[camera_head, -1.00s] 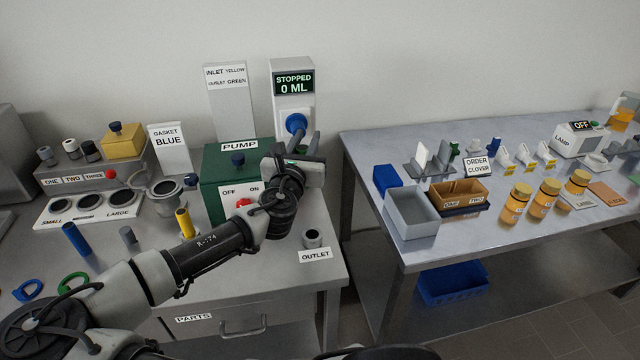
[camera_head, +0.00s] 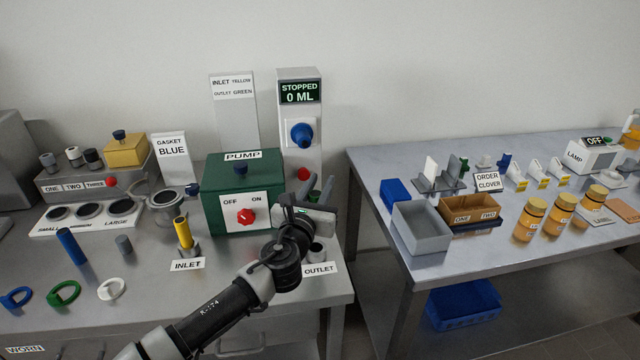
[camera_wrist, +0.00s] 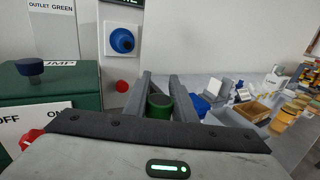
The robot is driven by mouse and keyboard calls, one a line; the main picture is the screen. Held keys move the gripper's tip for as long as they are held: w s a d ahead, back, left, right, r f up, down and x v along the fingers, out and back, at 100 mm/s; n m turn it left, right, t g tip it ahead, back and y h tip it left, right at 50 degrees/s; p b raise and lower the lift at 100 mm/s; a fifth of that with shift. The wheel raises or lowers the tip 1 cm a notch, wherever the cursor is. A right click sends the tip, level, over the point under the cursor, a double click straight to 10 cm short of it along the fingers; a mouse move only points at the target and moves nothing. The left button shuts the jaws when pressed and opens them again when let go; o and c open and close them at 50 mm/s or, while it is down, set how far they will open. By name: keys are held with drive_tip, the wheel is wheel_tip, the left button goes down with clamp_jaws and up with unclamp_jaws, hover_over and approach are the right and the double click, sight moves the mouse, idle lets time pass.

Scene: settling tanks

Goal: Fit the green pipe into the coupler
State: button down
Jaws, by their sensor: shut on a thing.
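My gripper (camera_head: 320,187) is over the right end of the pump bench, its fingers pointing away from the head camera. In the wrist view my gripper (camera_wrist: 160,84) is shut on the green pipe (camera_wrist: 159,106), whose round top shows between the fingers. The pipe's lower part is hidden in both views. The grey outlet coupler (camera_head: 317,254) stands behind the OUTLET label, just below my gripper and partly covered by it. I cannot tell whether the pipe's lower end touches the coupler. A yellow pipe (camera_head: 183,232) stands upright in the inlet coupler (camera_head: 189,250).
The green pump box (camera_head: 215,170) with its red knob stands left of my gripper. The display post (camera_head: 312,130) reading STOPPED 0 ML is behind. A gap separates the bench from the right table (camera_head: 360,165).

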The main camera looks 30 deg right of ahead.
drive_tip(key=shift+f+b, duration=1.55)
drive_tip(key=shift+f, duration=0.85)
drive_tip(key=shift+f+b, duration=1.05)
drive_tip(key=shift+f, duration=1)
drive_tip(key=c, duration=1.4)
unclamp_jaws()
